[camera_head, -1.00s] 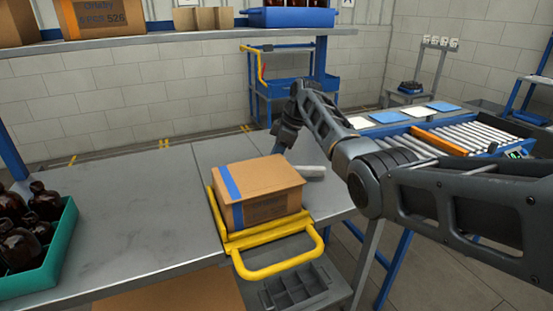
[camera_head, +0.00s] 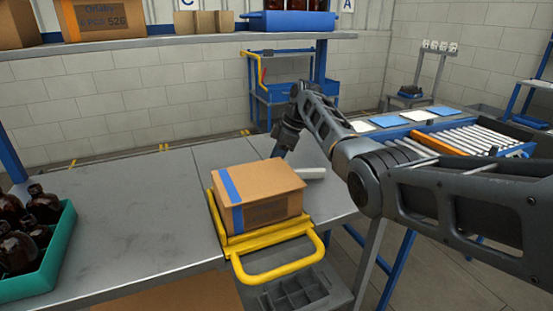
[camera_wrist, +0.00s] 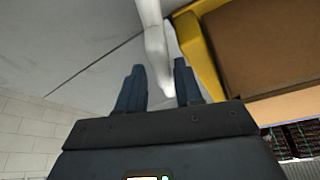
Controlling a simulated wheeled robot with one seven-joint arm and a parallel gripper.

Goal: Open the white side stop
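The white side stop (camera_head: 312,173) is a pale bar on the table beside the far right corner of the cardboard box (camera_head: 266,193). The box sits against a yellow frame (camera_head: 262,236) with a looped handle. My gripper (camera_head: 280,155) points down at the table just behind the box, its tips partly hidden in the head view. In the wrist view my gripper (camera_wrist: 158,88) is open, and the white side stop (camera_wrist: 155,42) reaches in between its two dark fingers. A gap shows on the left finger's side; contact with the right finger cannot be told.
A teal crate (camera_head: 66,232) of amber bottles (camera_head: 42,205) stands at the left. A roller conveyor (camera_head: 470,140) lies at the right behind my arm. A shelf (camera_head: 150,42) with boxes runs above the table. The grey table (camera_head: 130,200) is clear left of the box.

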